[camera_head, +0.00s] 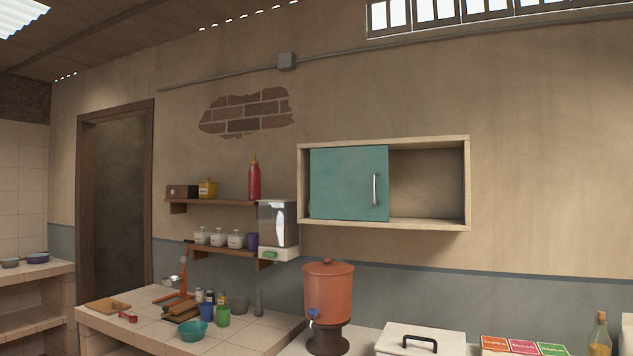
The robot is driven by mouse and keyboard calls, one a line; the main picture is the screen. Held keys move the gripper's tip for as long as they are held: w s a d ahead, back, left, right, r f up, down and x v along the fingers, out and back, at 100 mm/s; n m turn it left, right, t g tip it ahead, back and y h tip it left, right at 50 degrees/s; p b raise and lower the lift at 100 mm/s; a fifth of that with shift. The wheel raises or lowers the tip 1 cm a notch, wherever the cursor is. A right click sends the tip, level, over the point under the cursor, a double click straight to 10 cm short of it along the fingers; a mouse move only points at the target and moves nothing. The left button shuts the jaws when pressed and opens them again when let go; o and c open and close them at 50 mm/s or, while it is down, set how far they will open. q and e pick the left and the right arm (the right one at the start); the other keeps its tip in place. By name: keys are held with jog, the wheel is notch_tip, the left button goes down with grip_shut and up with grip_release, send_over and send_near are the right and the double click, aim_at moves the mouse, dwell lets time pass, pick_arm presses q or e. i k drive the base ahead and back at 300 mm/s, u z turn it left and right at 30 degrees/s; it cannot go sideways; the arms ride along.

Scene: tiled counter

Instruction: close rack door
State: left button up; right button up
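The rack (384,225) is a pale wooden box cabinet fixed to the wall, right of the middle of the head view. Its teal door (345,183) stands over the left part of the front and has an upright silver handle (375,189) near its right edge. The right part of the rack is uncovered, and the bare inside (427,184) shows there. What is behind the door is hidden. Neither of my grippers is in view.
Below the rack stand a terracotta water dispenser (328,288) and a white box with a black handle (420,341). A white-and-clear dispenser (278,229) hangs left of the rack, next to two shelves (212,202). The tiled counter (258,333) holds several cups and tools.

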aim_at(347, 183)
jog(key=z, duration=0.2)
jog(key=i, duration=1.1)
jog(key=u, duration=0.5)
